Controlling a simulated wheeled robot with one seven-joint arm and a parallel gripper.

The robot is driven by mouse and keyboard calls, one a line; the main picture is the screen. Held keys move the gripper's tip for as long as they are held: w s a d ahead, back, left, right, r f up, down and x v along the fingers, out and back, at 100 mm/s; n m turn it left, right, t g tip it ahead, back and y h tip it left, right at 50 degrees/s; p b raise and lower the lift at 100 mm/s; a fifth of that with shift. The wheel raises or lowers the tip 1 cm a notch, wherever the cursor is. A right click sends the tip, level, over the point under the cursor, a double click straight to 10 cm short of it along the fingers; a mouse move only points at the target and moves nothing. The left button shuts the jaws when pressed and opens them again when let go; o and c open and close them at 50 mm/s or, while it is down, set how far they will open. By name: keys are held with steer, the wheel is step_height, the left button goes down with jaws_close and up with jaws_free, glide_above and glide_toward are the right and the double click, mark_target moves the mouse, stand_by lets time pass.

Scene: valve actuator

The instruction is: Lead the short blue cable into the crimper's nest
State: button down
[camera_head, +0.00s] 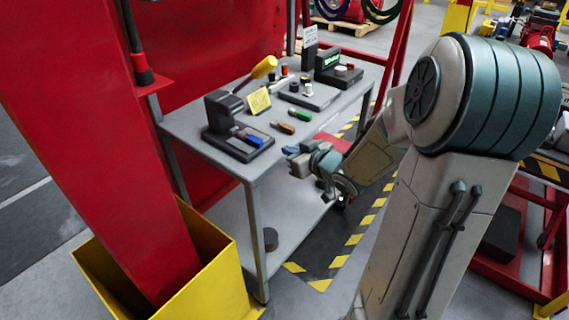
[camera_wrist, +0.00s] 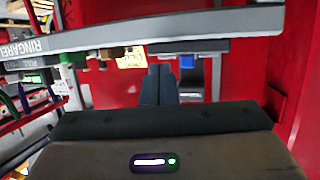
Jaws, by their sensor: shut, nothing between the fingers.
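A black device (camera_head: 222,112) with an upright block and a flat base stands at the near left of the grey bench; it looks like the crimper. A short blue piece (camera_head: 254,140), likely the blue cable, lies at the front of its base. I cannot tell whether it sits in a nest. My gripper (camera_head: 288,150) is at the bench's near right edge, right of the blue piece and apart from it. In the wrist view its fingers (camera_wrist: 159,82) are together with nothing between them.
Orange (camera_head: 283,127) and green (camera_head: 301,114) pieces lie on the bench (camera_head: 186,122) behind the blue one. A yellow card (camera_head: 259,101), a yellow-headed mallet (camera_head: 263,67) and more black fixtures (camera_head: 338,70) stand farther back. A red post (camera_head: 85,120) rises at left.

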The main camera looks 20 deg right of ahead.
mark_target(262, 145)
steer(key=a+y+b, duration=0.1)
steer(key=w+a+t+y+b, duration=0.1)
steer(key=y, duration=0.1)
steer(key=a+f+y+b, duration=0.1)
steer(key=y+b, duration=0.1)
steer(key=shift+w+a+n, duration=0.25)
steer(key=shift+n, duration=0.15)
steer(key=shift+b+x, duration=0.3)
steer(key=shift+x, duration=0.75)
steer(key=shift+w+a+r, duration=0.1)
steer(key=shift+w+r, duration=0.05)
steer(key=shift+w, duration=0.05)
